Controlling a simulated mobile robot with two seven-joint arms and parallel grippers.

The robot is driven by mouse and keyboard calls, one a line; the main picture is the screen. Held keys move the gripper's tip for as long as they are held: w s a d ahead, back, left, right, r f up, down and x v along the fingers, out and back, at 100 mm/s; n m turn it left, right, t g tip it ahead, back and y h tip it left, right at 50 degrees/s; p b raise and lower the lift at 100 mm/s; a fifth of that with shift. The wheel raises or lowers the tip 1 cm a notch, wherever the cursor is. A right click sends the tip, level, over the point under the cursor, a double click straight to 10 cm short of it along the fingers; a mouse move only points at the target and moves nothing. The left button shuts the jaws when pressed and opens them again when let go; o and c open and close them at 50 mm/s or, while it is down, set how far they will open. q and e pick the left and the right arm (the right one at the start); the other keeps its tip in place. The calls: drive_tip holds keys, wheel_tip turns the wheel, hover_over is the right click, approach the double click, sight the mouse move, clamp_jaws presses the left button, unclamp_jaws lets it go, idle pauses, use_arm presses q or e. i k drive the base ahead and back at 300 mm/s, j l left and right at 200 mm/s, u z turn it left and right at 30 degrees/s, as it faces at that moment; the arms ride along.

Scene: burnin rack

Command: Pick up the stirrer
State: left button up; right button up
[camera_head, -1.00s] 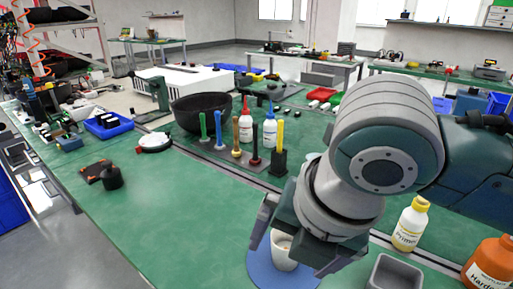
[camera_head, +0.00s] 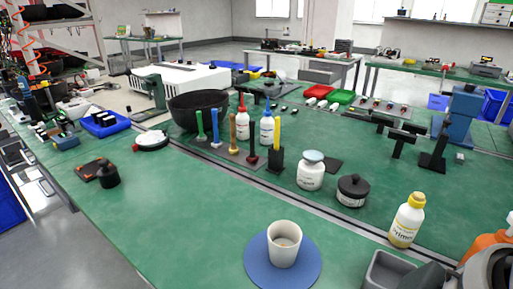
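Several upright sticks stand in a row on a dark plate: a green one (camera_head: 200,127), a blue one (camera_head: 215,128), a wooden one (camera_head: 233,132), a dark red one (camera_head: 252,142) and a yellow one (camera_head: 277,128) in a black block. I cannot tell for sure which is the stirrer. A white cup (camera_head: 284,244) stands upright on a round blue mat (camera_head: 257,272) at the front. Part of my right gripper (camera_head: 425,277) shows at the bottom right edge, far from the sticks; its fingertips are mostly cut off. My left gripper is out of view.
A black bowl (camera_head: 190,112) stands behind the sticks, with red-capped (camera_head: 243,122) and blue-capped (camera_head: 267,130) bottles. A white jar (camera_head: 311,174), black-lidded jar (camera_head: 352,192), Primer bottle (camera_head: 407,222) and grey bin (camera_head: 385,272) stand right.

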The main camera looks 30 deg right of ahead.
sight(277, 120)
drive_tip(key=z, duration=1)
